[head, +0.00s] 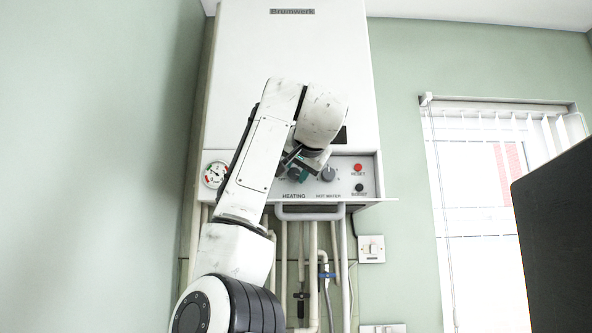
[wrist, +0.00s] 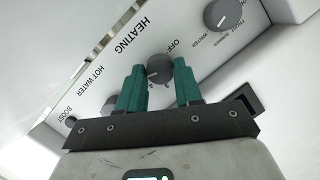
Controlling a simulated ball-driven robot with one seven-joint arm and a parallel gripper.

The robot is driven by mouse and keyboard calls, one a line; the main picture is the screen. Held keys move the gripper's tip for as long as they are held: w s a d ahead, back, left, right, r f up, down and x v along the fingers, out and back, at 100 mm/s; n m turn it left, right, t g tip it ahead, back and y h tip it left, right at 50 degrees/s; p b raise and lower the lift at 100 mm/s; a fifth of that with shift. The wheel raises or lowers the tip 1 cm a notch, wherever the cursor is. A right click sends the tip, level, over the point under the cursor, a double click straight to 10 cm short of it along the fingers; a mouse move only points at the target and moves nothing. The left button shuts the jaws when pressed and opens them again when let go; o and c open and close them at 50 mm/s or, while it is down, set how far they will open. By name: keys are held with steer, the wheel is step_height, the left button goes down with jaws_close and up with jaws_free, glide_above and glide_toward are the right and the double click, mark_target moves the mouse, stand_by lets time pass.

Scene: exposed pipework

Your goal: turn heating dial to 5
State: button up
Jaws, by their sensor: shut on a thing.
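The heating dial (wrist: 158,68) is a round dark grey knob with a pale pointer mark, beside the HEATING lettering in the wrist view. OFF and a figure that looks like 4 are printed around it; its exact setting is unclear. My gripper (wrist: 159,68) has its two green fingers on either side of the dial, shut on it. In the head view my gripper (head: 297,172) is at the HEATING part of the boiler panel (head: 368,175), where arm and fingers mostly hide the dial.
The hot water dial (head: 328,173) is close on the right, with a red reset button (head: 358,168) and a black button (head: 359,187) beyond. A pressure gauge (head: 215,174) is at the left. Pipes (head: 313,260) and a bar (head: 310,212) lie below. A dark panel (head: 560,230) stands at the right.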

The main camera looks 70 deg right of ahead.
steer(key=shift+f, duration=0.1)
stand_by(0.3)
steer(key=o, duration=1)
steer(key=shift+o, duration=0.2)
steer(key=b+v, duration=0.3)
steer(key=v, duration=0.6)
steer(key=shift+s+a, duration=0.1)
steer(key=shift+a, duration=0.05)
steer(key=shift+s+a+b, duration=0.35)
steer(key=shift+s+a, duration=0.05)
steer(key=shift+a, duration=0.15)
steer(key=shift+s+r, duration=0.1)
steer(key=shift+r, duration=0.15)
